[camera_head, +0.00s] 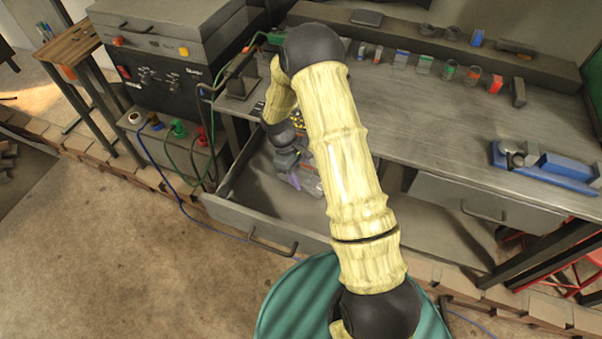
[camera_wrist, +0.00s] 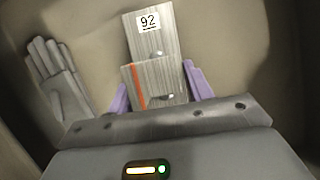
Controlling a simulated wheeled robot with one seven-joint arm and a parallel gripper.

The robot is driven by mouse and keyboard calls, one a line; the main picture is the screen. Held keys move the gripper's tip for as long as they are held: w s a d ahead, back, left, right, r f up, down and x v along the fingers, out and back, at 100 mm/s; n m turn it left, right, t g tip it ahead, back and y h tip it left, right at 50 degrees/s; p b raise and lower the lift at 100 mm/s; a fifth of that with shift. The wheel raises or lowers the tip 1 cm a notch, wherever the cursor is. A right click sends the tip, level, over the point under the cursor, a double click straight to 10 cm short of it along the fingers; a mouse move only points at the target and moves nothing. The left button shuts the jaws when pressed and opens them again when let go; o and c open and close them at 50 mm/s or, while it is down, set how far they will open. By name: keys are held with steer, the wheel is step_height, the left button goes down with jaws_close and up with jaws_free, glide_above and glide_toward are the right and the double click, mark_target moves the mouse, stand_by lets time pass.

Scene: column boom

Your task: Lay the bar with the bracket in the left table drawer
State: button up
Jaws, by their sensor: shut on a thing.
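The left table drawer (camera_head: 262,226) is pulled open, its floor bare over much of the part that shows. My gripper (camera_head: 295,181) is inside its outline in the head view, low at the drawer's back part. In the wrist view its purple fingers (camera_wrist: 157,80) are shut on a grey metal piece (camera_wrist: 160,82) with an orange stripe, which I take as the bar with the bracket. Whether the piece touches the drawer floor I cannot tell. My arm hides part of the drawer in the head view.
A grey glove (camera_wrist: 60,82) lies left of the held piece in the wrist view. The right drawer (camera_head: 487,208) has a handle. A blue tray (camera_head: 545,168) and several small blocks stand on the tabletop (camera_head: 430,135). A black instrument box (camera_head: 165,75) with cables stands at left.

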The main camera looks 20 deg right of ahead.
steer(key=o, duration=1.4)
steer(key=v, duration=1.7)
steer(key=shift+r, duration=0.3)
steer(key=shift+s, duration=0.1)
steer(key=s+d+r+m+t+y+p, duration=0.1)
steer(key=s+r+m+t+p, duration=0.1)
steer(key=s, duration=0.4)
steer(key=s+d+r+m+t+y+p, duration=0.1)
steer(key=s+d+r+m+t+p, duration=0.1)
steer(key=s+r+m, duration=0.2)
steer(key=s+d+r+m+t+y+p, duration=0.1)
steer(key=s+d+r+m+t+p, duration=0.1)
steer(key=s+r, duration=0.3)
steer(key=shift+s+r+m+p, duration=0.15)
steer(key=shift+s+m, duration=0.05)
steer(key=shift+s, duration=0.95)
steer(key=shift+s+r+m+p, duration=0.15)
steer(key=shift+s+m, duration=0.05)
steer(key=shift+s, duration=0.95)
